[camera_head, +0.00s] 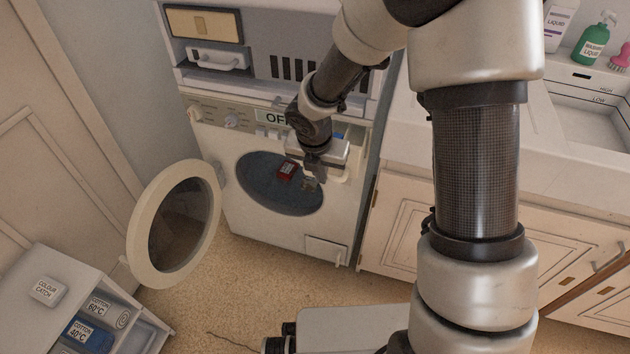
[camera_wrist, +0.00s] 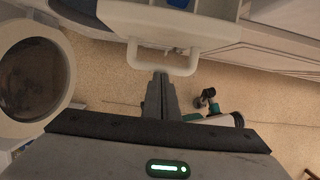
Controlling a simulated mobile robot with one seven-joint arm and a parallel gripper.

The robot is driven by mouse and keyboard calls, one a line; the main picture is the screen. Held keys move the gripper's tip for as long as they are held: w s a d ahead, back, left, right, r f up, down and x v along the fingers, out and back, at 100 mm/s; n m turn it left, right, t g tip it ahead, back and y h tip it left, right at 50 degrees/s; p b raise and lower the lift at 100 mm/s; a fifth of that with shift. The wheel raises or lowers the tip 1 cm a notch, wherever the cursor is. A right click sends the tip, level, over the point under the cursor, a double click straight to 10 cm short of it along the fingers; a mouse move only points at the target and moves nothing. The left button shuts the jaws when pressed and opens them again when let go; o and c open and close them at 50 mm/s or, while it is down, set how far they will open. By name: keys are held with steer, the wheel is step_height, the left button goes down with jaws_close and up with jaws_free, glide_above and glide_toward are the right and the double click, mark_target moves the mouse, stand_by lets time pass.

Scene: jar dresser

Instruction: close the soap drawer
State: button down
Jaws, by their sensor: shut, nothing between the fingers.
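The soap drawer (camera_wrist: 165,30) is white and pulled out from the washing machine. Something blue inside it shows at the top edge of the wrist view. Its white loop handle (camera_wrist: 196,62) faces my gripper. My gripper (camera_wrist: 160,76) is shut and empty, with its fingertips close to the middle of the handle bar; I cannot tell whether they touch. In the head view my gripper (camera_head: 311,183) is in front of the machine at its upper right, and my wrist hides most of the drawer.
The washing machine's round door (camera_head: 205,200) stands open to the left. A sorting unit (camera_head: 75,270) stands at lower left. A counter (camera_head: 405,150) with cupboards is to the right. Floor in front is mostly clear.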

steer(key=w+d+p, duration=0.1)
steer(key=w, duration=0.1)
steer(key=w+d+p, duration=0.1)
steer(key=w+p, duration=0.1)
steer(key=w, duration=0.1)
steer(key=w+d+p, duration=0.1)
steer(key=w, duration=0.2)
steer(key=shift+r, duration=0.2)
steer(key=shift+w+d+f+p, duration=0.15)
steer(key=shift+w+p, duration=0.15)
steer(key=shift+w, duration=0.15)
